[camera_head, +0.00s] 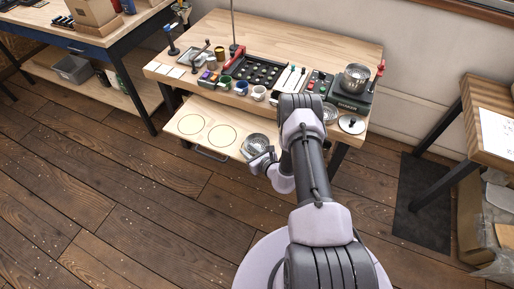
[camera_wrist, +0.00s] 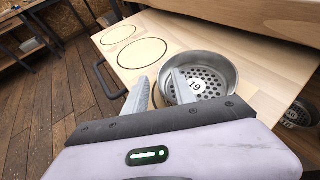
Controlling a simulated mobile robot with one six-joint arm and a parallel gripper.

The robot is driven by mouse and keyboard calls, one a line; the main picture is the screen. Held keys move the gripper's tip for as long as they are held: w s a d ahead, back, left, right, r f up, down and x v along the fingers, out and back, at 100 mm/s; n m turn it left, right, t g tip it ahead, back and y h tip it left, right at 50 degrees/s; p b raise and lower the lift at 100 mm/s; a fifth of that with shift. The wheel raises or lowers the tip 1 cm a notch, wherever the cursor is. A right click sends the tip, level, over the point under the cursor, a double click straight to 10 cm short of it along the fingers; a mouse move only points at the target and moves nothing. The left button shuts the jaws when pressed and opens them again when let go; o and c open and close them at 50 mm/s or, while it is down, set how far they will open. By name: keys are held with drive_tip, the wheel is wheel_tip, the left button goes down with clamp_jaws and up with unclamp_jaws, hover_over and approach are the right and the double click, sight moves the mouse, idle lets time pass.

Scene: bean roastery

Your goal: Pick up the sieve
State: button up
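The sieve (camera_wrist: 210,72) is a round metal pan with a perforated bottom marked 19. It sits on the pulled-out wooden drawer board (camera_wrist: 130,75), to the right of two empty circle outlines. In the head view the sieve (camera_head: 255,142) is at the right part of the board, partly beside my arm. My gripper (camera_wrist: 158,76) is open. Its right finger reaches over the near left rim into the sieve, and its left finger is outside, to the left of the wall. A gap shows between the fingers. In the head view my gripper (camera_head: 262,158) is just in front of the sieve.
The workbench (camera_head: 290,35) above the drawer holds a black tray (camera_head: 258,72), cups, a scale with a metal bowl (camera_head: 355,77), and a round lid (camera_head: 351,124). A drawer handle (camera_wrist: 108,82) juts out at the left. The board's left half is clear.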

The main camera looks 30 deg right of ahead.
drive_tip(key=shift+r, duration=0.1)
clamp_jaws()
